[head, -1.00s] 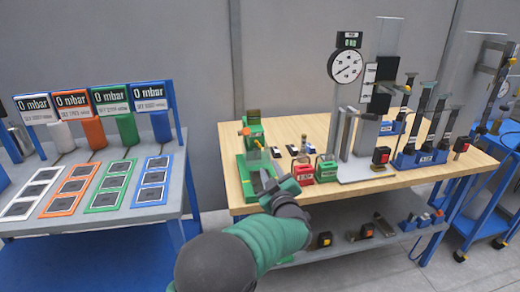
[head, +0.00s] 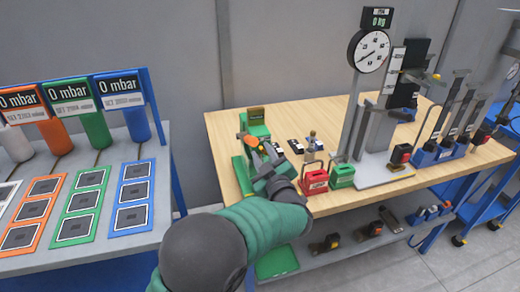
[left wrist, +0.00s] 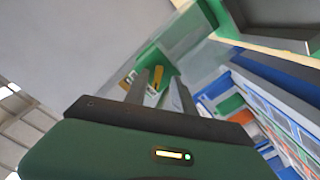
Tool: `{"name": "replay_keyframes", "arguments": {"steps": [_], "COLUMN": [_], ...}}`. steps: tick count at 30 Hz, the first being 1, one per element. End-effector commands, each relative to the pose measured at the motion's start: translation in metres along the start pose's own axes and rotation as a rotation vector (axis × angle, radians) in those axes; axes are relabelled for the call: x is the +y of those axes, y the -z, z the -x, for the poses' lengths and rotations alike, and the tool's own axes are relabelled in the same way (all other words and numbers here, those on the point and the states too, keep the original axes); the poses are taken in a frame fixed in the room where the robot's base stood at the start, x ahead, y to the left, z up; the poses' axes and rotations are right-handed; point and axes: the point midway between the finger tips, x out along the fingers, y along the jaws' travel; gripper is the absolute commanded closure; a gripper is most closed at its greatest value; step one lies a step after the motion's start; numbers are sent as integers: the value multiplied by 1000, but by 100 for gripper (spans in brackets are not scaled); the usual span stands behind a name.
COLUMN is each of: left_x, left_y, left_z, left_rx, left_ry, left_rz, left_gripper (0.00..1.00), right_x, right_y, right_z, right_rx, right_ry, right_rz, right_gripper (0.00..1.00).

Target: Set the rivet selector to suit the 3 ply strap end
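A green bench device (head: 258,128) stands at the left end of the wooden table, with an orange part (head: 252,141) on its near side. I cannot read any selector marking, and I cannot tell which part is the rivet selector. My left gripper (head: 264,156) is just in front of the device and hides its lower part. In the left wrist view my left gripper (left wrist: 162,92) has its fingers apart, with nothing held. The green device (left wrist: 152,58) shows beyond the fingertips, with a yellow-orange part (left wrist: 157,86) between the fingers. I cannot identify the strap end. My right gripper is out of view.
Small black-and-white pieces (head: 296,146) lie right of the device. A red block (head: 315,180) and a green block (head: 342,176) with handles stand near the table's front edge. A dial gauge stand (head: 369,50) rises behind them. A panel table (head: 105,164) stands left, across a gap.

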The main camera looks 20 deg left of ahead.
Motion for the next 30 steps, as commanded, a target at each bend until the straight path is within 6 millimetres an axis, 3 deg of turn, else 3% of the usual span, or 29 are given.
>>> {"name": "replay_keyframes", "arguments": {"steps": [4,11,30], "left_x": [1,0,3], "left_y": [-2,-2,4], "left_z": [0,-2,-3], "left_rx": [-1,-2,4], "left_ry": [-1,0,-1], "left_rz": [-1,0,-51], "left_gripper": [70,100,100], "right_x": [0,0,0], "right_y": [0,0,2], "right_z": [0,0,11], "right_rx": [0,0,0], "right_ry": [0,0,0], "right_rz": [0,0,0], "right_gripper": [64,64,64]}}
